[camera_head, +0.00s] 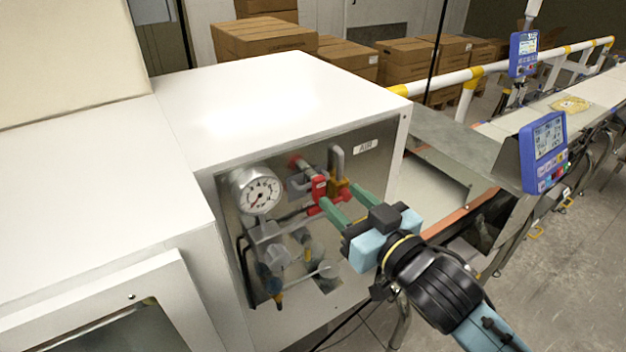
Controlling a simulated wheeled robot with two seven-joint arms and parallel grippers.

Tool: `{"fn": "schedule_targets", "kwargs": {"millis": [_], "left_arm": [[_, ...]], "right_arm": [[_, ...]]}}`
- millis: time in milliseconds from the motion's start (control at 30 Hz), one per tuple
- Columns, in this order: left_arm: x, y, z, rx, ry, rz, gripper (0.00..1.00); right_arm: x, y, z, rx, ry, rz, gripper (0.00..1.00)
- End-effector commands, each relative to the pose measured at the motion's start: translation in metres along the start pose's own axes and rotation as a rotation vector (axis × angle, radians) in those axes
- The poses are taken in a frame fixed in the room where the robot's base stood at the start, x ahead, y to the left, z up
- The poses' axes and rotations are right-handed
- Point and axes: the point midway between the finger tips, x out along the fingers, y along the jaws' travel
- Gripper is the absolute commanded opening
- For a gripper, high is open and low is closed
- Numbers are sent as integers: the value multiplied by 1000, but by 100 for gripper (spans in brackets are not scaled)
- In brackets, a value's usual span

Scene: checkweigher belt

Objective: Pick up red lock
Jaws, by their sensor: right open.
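My left gripper is not in view.
A round pressure gauge (257,191) and grey filter fittings (268,248) sit left of the valve. The white cabinet (270,95) edges surround the recess. A conveyor belt with a blue control display (543,152) is at the right. Cardboard boxes (262,40) stand behind.

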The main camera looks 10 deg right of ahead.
Motion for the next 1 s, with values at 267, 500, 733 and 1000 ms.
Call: {"fn": "schedule_targets", "kwargs": {"millis": [267, 500, 733, 1000], "left_arm": [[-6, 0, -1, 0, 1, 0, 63], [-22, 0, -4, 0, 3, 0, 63], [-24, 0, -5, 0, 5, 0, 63], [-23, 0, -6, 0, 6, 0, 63]], "right_arm": [[25, -1, 0, 1, -1, 0, 46], [57, -8, -6, 0, 0, 0, 46], [75, -8, -3, 0, -1, 0, 46], [75, -8, -2, 0, -1, 0, 39]]}}
